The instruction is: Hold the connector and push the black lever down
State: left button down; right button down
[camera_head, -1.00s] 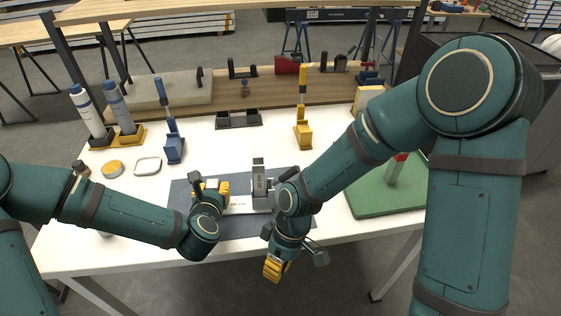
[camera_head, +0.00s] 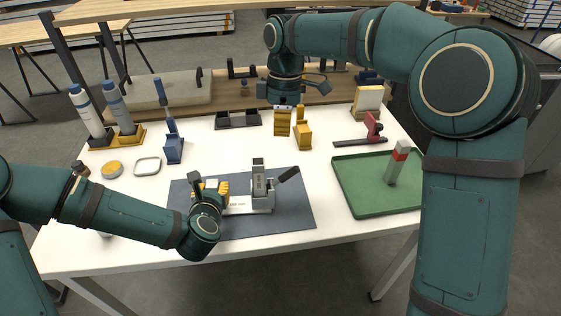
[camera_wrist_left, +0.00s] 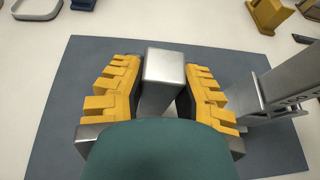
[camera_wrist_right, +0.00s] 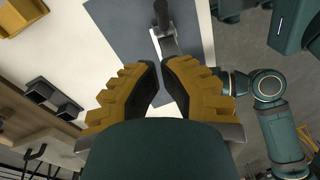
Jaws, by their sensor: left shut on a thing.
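My left gripper (camera_head: 212,190) is shut on a metal block, the connector (camera_wrist_left: 165,65), on the dark grey mat (camera_head: 290,215). The yellow fingers press on both sides of the connector in the left wrist view. To its right stands a metal clamp fixture (camera_head: 259,190) with the black lever (camera_head: 289,174) slanting up to the right. My right gripper (camera_head: 283,122) is raised behind the fixture, apart from the lever. Its fingertips nearly meet, with nothing between them. In the right wrist view the fixture (camera_wrist_right: 166,42) is ahead of the fingers.
A green tray (camera_head: 352,190) holds an upright grey-and-red block (camera_head: 397,163). A red-handled clamp (camera_head: 372,127) lies behind it. Blue (camera_head: 172,147) and yellow (camera_head: 303,134) upright clamps stand at the back. Bottles are at the left. White table (camera_head: 325,225) is bare between mat and tray.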

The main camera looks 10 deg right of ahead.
aim_at(282, 175)
jog(key=shift+f, duration=0.1)
notch_tip(282, 175, down, 10)
jog(key=s, duration=0.1)
jog(key=shift+s+a, duration=0.15)
jog(key=shift+a, duration=0.15)
jog(key=shift+d, duration=0.1)
dwell(0.6)
jog(key=shift+d+y, duration=0.3)
jog(key=shift+y, duration=0.3)
jog(key=shift+d+f+y, duration=0.15)
jog(key=shift+d+y, duration=0.1)
jog(key=shift+y, duration=0.15)
jog(key=d+f+y, duration=0.1)
jog(key=y, duration=0.1)
jog(key=d+f+y, duration=0.1)
jog(key=y, duration=0.1)
jog(key=d+f+y, duration=0.1)
jog(key=y, duration=0.1)
jog(key=shift+s+f+n, duration=0.15)
jog(key=shift+n, duration=0.15)
jog(key=shift+a, duration=0.15)
